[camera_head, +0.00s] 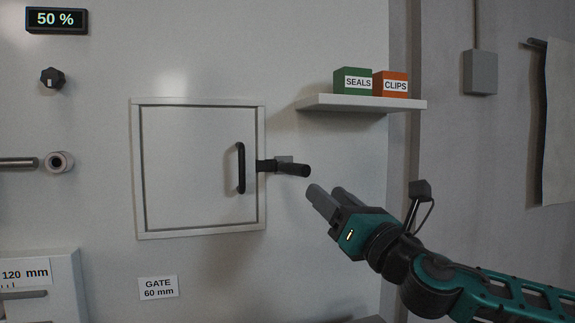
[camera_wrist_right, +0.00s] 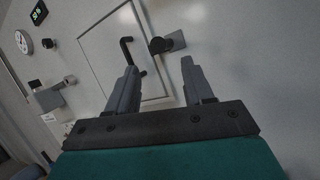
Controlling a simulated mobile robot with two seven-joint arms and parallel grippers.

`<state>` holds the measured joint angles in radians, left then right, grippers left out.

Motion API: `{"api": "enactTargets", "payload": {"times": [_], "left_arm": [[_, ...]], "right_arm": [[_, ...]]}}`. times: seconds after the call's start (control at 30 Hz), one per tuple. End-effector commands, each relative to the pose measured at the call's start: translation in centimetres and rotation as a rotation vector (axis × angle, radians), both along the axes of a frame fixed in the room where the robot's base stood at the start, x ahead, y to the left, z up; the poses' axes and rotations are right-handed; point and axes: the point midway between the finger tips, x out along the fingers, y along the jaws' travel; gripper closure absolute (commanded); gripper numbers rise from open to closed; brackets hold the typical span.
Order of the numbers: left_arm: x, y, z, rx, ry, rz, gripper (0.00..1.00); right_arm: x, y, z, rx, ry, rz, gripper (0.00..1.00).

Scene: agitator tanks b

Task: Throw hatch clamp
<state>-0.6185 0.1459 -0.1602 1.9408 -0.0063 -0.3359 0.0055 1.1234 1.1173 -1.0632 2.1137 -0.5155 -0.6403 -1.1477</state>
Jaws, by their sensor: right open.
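The hatch clamp (camera_head: 290,169) is a black lever on a grey bracket at the right edge of the square hatch (camera_head: 190,205). It points to the right in the head view. The clamp also shows in the right wrist view (camera_wrist_right: 160,45), beyond the fingertips. The hatch door lies flush in its frame, with a black handle (camera_head: 241,168) on its right side. My right gripper (camera_head: 328,196) is open and empty, below and right of the clamp's end, apart from it. My left gripper is not in view.
A shelf (camera_head: 365,104) with a green SEALS box (camera_head: 353,82) and an orange CLIPS box (camera_head: 391,85) juts out above and right of the clamp. A knob (camera_head: 52,78) and a display (camera_head: 56,20) are at upper left. The wall around the clamp is clear.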

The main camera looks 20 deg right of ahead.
Motion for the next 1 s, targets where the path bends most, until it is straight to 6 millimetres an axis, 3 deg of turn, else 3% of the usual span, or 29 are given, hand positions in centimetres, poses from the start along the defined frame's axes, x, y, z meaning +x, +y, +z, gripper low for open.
{"api": "enactTargets", "payload": {"times": [0.6,1.0], "left_arm": [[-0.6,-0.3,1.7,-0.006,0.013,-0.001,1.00],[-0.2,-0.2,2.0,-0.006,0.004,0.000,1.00]], "right_arm": [[9.4,3.0,4.1,0.005,0.000,0.002,0.48],[10.8,3.4,4.6,0.005,0.001,0.003,0.48]]}}
